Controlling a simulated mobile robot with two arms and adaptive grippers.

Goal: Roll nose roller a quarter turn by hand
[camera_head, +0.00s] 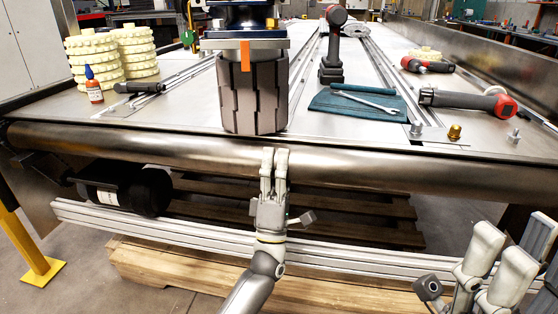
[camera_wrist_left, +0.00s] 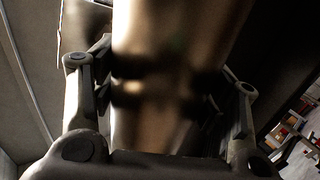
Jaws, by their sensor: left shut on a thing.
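The nose roller (camera_head: 400,167) is a long, dull metal cylinder across the front end of the conveyor frame. My left gripper (camera_head: 274,155) reaches up to it near the middle, with its fingertips on its front face. In the left wrist view the roller (camera_wrist_left: 170,100) fills the space between the two fingers of my left gripper (camera_wrist_left: 160,95), which is shut on it. The far side of the roller is hidden. My right gripper (camera_head: 500,255) is at the lower right, open and empty, away from the roller.
On the conveyor bed stand a dark ribbed cylinder (camera_head: 255,95), stacks of cream sprockets (camera_head: 95,60), a small bottle (camera_head: 94,88), a power tool (camera_head: 332,50), a wrench (camera_head: 365,102) on a teal cloth (camera_head: 350,108) and a red-black tool (camera_head: 470,101). A black motor (camera_head: 125,188) hangs below.

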